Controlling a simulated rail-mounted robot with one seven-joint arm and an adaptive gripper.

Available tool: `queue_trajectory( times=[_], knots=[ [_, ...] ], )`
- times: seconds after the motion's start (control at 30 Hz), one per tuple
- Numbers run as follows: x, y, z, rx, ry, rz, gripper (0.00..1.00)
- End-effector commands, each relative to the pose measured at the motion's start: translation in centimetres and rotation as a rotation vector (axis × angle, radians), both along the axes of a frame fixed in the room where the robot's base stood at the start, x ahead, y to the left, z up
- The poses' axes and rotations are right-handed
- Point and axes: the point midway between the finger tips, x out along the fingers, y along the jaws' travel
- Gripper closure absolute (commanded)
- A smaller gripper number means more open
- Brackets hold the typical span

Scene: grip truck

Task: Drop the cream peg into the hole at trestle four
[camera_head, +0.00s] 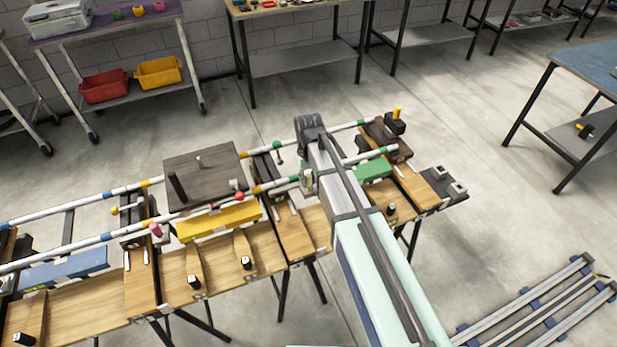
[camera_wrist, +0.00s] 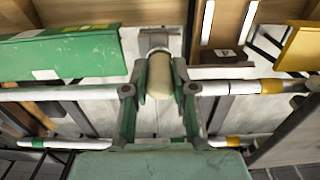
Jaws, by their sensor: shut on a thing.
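The cream peg (camera_wrist: 159,77) stands between the two fingers of my gripper (camera_wrist: 160,92) in the wrist view, and the fingers are shut on it. A grey metal bracket (camera_wrist: 155,40) lies just beyond the peg's far end. In the head view my gripper (camera_head: 307,180) hangs over the row of trestles, beside the near white rail, partly covered by my arm. I cannot make out the peg there. The hole is not clearly visible, and no trestle number can be read.
White rails (camera_head: 95,240) with coloured bands run along the wooden trestles. A yellow block (camera_head: 218,220) and dark board (camera_head: 205,175) lie left of my gripper, a green block (camera_head: 374,170) right. A red ball (camera_head: 239,196) sits nearby. Open floor lies beyond.

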Motion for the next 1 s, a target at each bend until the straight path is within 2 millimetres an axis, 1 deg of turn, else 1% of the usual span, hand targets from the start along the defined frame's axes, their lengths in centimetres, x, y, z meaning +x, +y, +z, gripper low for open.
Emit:
queue_trajectory(
  times=[0.17,0.2,0.27,0.57,0.67,0.77,0.87,1.0],
  knots=[
    [0.0,0.0,0.0,0.0,0.0,0.0,0.99],
    [0.0,0.0,0.0,0.0,0.0,0.0,0.67],
    [0.0,0.0,0.0,0.0,0.0,0.0,0.46],
    [0.0,0.0,0.0,0.0,0.0,0.0,0.45],
    [0.0,0.0,0.4,0.0,-0.001,0.0,0.45],
    [0.0,0.0,1.2,0.001,-0.002,0.0,0.45],
    [0.0,0.0,2.6,0.001,-0.003,0.0,0.45],
    [0.1,0.0,5.2,0.002,-0.004,0.0,0.45]
  ],
)
